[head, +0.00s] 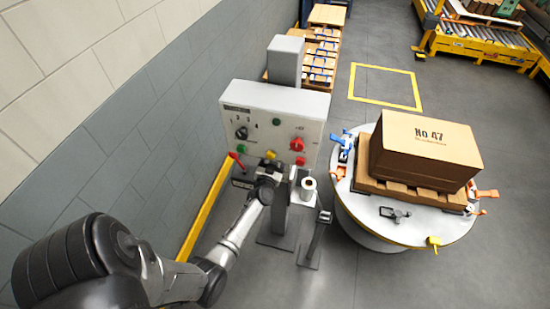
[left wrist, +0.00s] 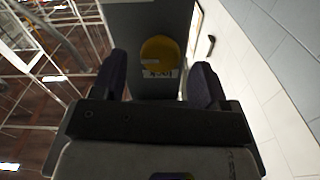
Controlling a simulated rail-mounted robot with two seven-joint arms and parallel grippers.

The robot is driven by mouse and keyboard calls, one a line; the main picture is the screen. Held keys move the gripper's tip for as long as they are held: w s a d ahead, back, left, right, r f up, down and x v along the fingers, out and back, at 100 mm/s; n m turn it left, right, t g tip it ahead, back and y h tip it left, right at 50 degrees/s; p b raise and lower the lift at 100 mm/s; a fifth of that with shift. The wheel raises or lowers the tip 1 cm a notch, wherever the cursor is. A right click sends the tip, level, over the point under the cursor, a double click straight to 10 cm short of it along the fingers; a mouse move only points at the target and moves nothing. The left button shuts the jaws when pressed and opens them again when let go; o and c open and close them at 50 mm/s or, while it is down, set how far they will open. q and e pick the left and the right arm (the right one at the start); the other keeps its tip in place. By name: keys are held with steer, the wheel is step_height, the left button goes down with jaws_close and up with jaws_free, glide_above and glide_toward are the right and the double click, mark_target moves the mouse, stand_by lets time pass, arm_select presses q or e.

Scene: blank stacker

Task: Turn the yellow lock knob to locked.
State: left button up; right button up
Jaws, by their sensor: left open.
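The yellow lock knob (left wrist: 160,52) is a round disc on a dark grey face in the left wrist view, with a small white label bearing dark letters beside it. My left gripper (left wrist: 161,68) is open. Its two dark fingers stand on either side of the knob's line, with no visible contact. In the head view my left gripper (head: 270,170) is at the lower front of the grey control panel (head: 262,104). I cannot tell for sure which yellow spot on the panel is the lock knob there. My right gripper is not in view.
The panel carries a black dial (head: 241,133) and a red knob (head: 297,144). A red-handled lever (head: 236,158) stands close left of my gripper. A grey post (head: 318,238) and a round turntable (head: 385,229) with a large carton (head: 425,150) are to the right. The block wall is left.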

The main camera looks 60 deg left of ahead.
arm_select(q)
steer(key=shift+x, duration=1.1)
steer(key=shift+c, duration=0.4)
steer(key=c, duration=0.8)
steer(key=shift+c, duration=0.2)
